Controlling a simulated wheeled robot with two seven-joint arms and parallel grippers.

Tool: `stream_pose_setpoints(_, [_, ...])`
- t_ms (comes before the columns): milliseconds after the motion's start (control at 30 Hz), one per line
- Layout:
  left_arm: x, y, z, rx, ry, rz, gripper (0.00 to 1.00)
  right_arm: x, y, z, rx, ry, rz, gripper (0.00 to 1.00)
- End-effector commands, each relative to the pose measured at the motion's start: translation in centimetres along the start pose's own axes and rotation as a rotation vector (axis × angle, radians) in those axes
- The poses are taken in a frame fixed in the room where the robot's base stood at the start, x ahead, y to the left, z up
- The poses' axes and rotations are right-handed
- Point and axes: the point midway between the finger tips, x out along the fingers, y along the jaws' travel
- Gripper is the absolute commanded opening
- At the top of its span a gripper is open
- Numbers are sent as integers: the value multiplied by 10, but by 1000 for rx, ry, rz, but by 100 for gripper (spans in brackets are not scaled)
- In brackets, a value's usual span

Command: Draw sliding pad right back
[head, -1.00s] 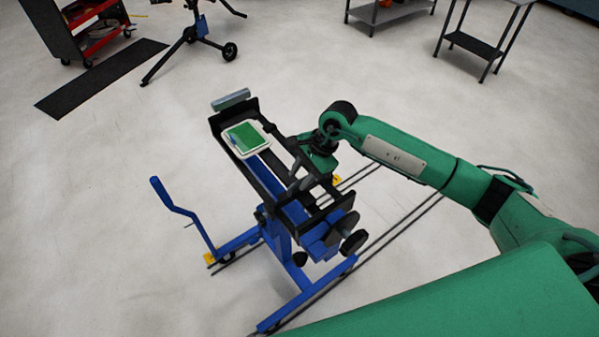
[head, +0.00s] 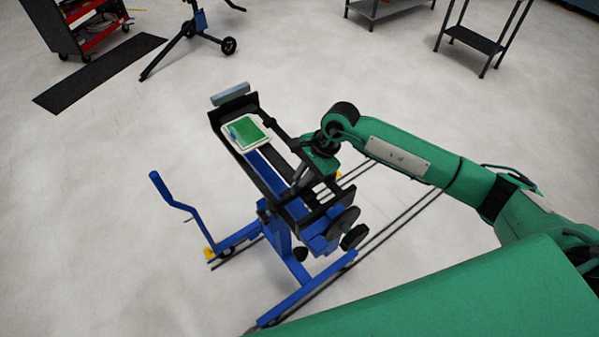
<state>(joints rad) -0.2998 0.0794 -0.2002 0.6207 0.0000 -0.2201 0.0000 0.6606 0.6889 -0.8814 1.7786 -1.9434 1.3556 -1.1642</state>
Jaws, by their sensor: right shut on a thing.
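The blue and black wrap stand (head: 262,180) is in the middle of the head view, its long frame running from upper left to lower right. My right gripper (head: 298,178) is at the right rail of this frame, reaching in from the right. It is shut on a dark part at the rail, which I take to be the right sliding pad; the fingers and the arm hide most of it, and its outline is too small and dark to make out. My left gripper is not in view.
A white-rimmed green tray (head: 238,145) lies across the frame's far end. Dark floor rails (head: 398,223) run below. Carts, shelves and a dark mat (head: 98,75) are far back; open floor surrounds the stand.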

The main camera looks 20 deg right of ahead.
Motion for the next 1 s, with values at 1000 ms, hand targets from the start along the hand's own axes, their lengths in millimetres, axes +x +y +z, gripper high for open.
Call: stream_pose_setpoints(1000, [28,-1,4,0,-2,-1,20,-12,69,5,1,0,5,33])
